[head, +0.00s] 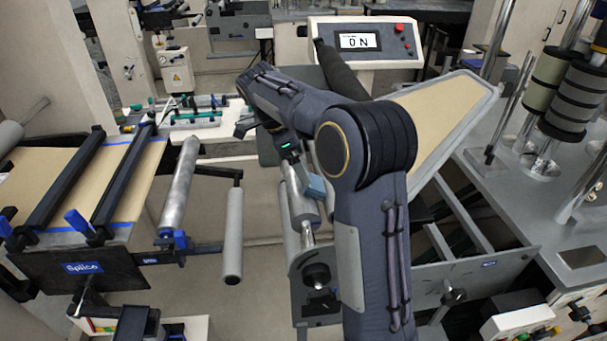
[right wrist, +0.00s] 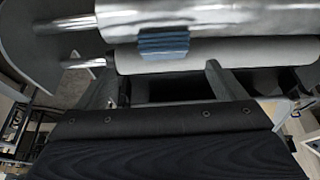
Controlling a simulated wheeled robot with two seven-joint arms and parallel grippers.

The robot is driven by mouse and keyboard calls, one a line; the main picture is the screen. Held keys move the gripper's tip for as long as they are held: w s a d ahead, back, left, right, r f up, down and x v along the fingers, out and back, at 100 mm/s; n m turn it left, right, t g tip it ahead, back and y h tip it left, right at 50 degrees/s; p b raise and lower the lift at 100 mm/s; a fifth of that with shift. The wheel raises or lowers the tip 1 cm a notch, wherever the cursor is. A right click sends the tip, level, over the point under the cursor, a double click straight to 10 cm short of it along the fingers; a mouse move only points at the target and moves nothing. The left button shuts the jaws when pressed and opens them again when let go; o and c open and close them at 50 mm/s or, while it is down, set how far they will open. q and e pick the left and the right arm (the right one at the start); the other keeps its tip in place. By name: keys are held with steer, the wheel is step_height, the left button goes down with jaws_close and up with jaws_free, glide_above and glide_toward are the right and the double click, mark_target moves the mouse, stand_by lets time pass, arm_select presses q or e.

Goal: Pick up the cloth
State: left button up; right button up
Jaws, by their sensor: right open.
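The blue cloth (right wrist: 163,43) is a small ribbed-looking piece draped over a shiny metal roller (right wrist: 215,20) in the right wrist view. In the head view the cloth (head: 318,188) shows as a small blue-grey patch beside my right gripper, partly hidden by my arm. My right gripper (right wrist: 160,74) is open and empty. Its two fingers stand apart, one to each side of the cloth, with the cloth beyond the tips and apparently not between them. My left gripper is not in view.
A white roller (right wrist: 190,55) lies just below the metal one. Machine side plates (head: 305,275) flank the rollers. A free-hanging grey roller (head: 234,235) and the splice table (head: 125,185) stand left. A control panel (head: 365,42) stands behind; a grey bench (head: 520,190) is right.

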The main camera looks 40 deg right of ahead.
mark_target(314, 186)
steer(key=shift+d+f, duration=0.2)
steer(key=shift+f, duration=0.15)
steer(key=p+x, duration=0.2)
steer(key=x, duration=0.4)
steer(key=shift+w+d+f, duration=0.1)
steer(key=shift+d+f, duration=0.2)
steer(key=shift+f, duration=0.05)
steer(key=c, duration=1.1)
steer(key=shift+c, duration=0.2)
